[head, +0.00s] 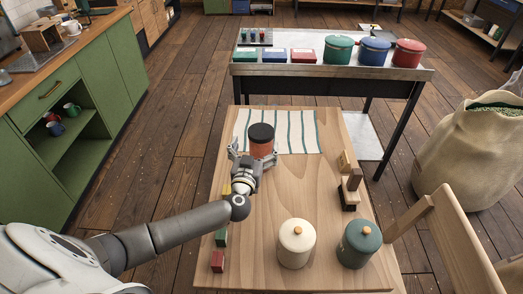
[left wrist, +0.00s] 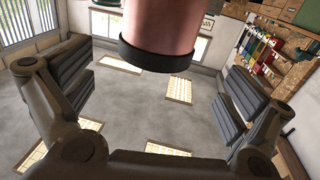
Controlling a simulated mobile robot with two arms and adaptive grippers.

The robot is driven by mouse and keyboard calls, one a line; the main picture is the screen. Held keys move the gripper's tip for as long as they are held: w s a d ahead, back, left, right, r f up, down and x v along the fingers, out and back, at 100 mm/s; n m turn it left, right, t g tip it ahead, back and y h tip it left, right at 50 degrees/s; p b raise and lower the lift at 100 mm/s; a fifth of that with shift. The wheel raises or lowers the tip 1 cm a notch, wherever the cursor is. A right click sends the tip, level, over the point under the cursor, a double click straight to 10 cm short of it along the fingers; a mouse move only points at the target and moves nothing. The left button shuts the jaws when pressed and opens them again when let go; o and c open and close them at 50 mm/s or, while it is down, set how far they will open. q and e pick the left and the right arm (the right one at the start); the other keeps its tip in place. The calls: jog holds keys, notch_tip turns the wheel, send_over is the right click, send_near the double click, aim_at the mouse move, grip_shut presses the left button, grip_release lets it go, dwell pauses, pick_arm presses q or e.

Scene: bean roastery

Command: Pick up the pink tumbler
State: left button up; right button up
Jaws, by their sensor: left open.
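The pink tumbler (head: 261,149), with a black lid, stands upright at the near edge of a striped cloth on the wooden table. My left gripper (head: 254,158) is open at the tumbler, with a finger showing on either side of it. In the left wrist view the tumbler (left wrist: 161,28) comes in from the top, with its black band (left wrist: 157,56) toward the open left gripper (left wrist: 165,90). I cannot tell whether either finger touches it. My right gripper is not in view.
A cream canister (head: 296,247) and a dark green canister (head: 358,248) stand at the table's near side. Small blocks (head: 218,261) lie at the left edge, and a dark brush-like item (head: 350,190) at the right. The striped cloth (head: 300,132) is clear right of the tumbler.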

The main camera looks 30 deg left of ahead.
aim_at(261, 131)
pick_arm(q)
jog(key=shift+x, duration=0.8)
jog(key=x, duration=0.4)
jog(key=shift+w+d+f, duration=0.1)
jog(key=shift+d, duration=0.05)
jog(key=shift+w+b, duration=0.3)
jog(key=shift+w, duration=0.25)
jog(key=shift+c, duration=1.7)
jog(key=c, duration=1)
jog(key=shift+c, duration=1.1)
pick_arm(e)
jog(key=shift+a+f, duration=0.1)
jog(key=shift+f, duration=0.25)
